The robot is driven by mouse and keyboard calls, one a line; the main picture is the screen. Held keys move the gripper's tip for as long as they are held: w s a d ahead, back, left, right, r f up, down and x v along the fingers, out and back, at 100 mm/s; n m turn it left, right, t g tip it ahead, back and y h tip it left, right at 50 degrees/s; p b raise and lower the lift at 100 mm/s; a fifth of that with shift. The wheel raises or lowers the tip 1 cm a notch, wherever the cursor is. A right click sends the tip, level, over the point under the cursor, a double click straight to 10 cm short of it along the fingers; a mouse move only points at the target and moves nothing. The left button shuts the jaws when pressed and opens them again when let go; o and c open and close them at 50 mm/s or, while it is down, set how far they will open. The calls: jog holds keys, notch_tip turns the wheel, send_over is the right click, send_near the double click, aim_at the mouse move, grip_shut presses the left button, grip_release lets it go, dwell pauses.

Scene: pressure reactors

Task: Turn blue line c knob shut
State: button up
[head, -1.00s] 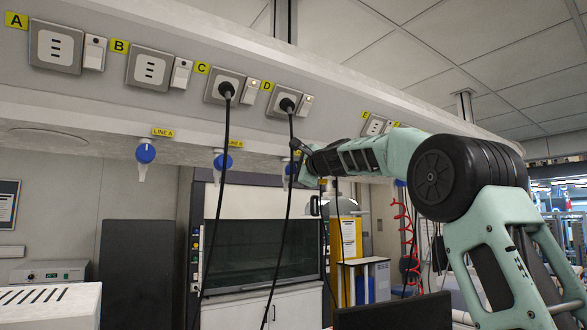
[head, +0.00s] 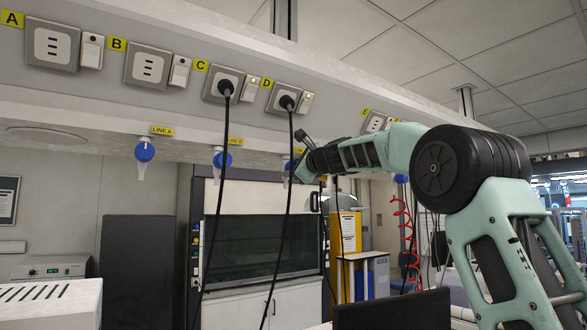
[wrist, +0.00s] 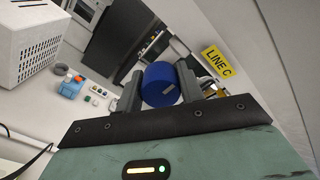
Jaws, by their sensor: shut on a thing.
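The blue line C knob (wrist: 160,84) is between the two fingers of my gripper (wrist: 159,91) in the wrist view, with both fingers against its sides.
The line A knob (head: 145,152) and line B knob (head: 222,160) hang to the left. Two black cables (head: 219,200) drop from sockets C and D, one passing close to my gripper. A fume hood (head: 262,245) stands behind.

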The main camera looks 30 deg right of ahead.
jog(key=o, duration=1)
jog(key=shift+f, duration=0.1)
jog(key=shift+s+d+b, duration=0.2)
jog(key=shift+s+b, duration=2)
jog(key=shift+s, duration=2.15)
jog(key=shift+s+d+b, duration=0.15)
jog(key=shift+s+b, duration=2.05)
jog(key=shift+s, duration=2.15)
